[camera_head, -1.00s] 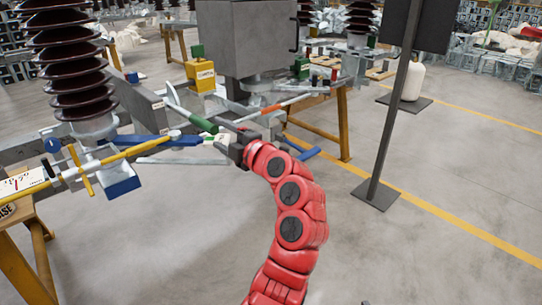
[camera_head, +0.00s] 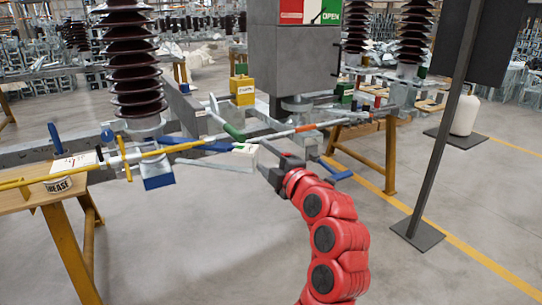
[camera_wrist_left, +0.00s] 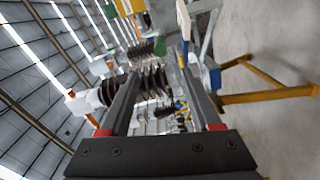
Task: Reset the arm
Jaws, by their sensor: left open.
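My red left arm rises from the bottom of the head view, and its dark left gripper (camera_head: 266,164) hangs in front of the grey metal frame. In the left wrist view the two long dark fingers (camera_wrist_left: 158,80) stand apart with nothing between their tips. The gripper appears close to the rods on the frame; whether it touches them I cannot tell. My right gripper is in neither view.
A grey cabinet (camera_head: 292,58) and a brown insulator (camera_head: 131,62) stand on the frame. A yellow rod (camera_head: 155,153) crosses the left. A wooden table (camera_head: 42,200) is at lower left. A dark post (camera_head: 440,140) stands right. The floor (camera_head: 190,250) in front is clear.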

